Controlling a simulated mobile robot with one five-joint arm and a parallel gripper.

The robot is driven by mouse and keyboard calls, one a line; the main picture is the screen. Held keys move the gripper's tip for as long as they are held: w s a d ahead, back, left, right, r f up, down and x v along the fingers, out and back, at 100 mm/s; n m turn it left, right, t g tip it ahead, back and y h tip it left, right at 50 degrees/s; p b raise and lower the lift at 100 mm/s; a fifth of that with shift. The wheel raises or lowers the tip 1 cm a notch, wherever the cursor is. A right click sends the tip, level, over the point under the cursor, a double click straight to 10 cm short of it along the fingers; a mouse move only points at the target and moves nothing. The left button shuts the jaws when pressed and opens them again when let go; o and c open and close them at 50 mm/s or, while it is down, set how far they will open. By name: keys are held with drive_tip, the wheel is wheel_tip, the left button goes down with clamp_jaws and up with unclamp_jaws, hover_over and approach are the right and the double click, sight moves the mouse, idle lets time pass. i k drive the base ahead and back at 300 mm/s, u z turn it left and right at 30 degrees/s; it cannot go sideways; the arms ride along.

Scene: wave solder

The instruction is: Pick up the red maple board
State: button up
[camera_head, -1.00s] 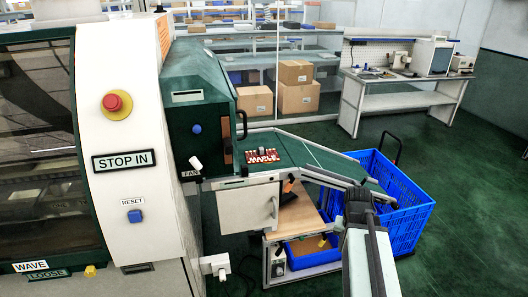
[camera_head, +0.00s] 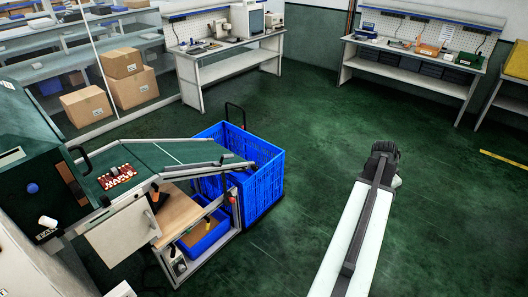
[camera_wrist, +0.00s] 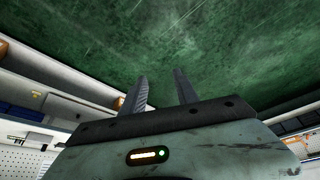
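The red maple board (camera_head: 117,176) lies on the green sloped conveyor (camera_head: 190,152) at the left of the head view, with white "MAPLE" lettering on it. My gripper (camera_head: 385,150) is at the end of my extended arm, over open floor well to the right of the board. In the wrist view my gripper (camera_wrist: 160,92) shows two grey fingers spread apart with nothing between them. The board is not in the wrist view.
A blue crate (camera_head: 262,180) stands at the conveyor's lower end, between the board and my arm. A smaller blue bin (camera_head: 205,236) sits under the conveyor. Workbenches (camera_head: 235,62) line the back. The green floor around my arm is clear.

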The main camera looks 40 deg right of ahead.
sight(117, 176)
drive_tip(key=z, duration=1.05)
drive_tip(key=i, duration=2.55)
drive_tip(key=u, duration=4.9)
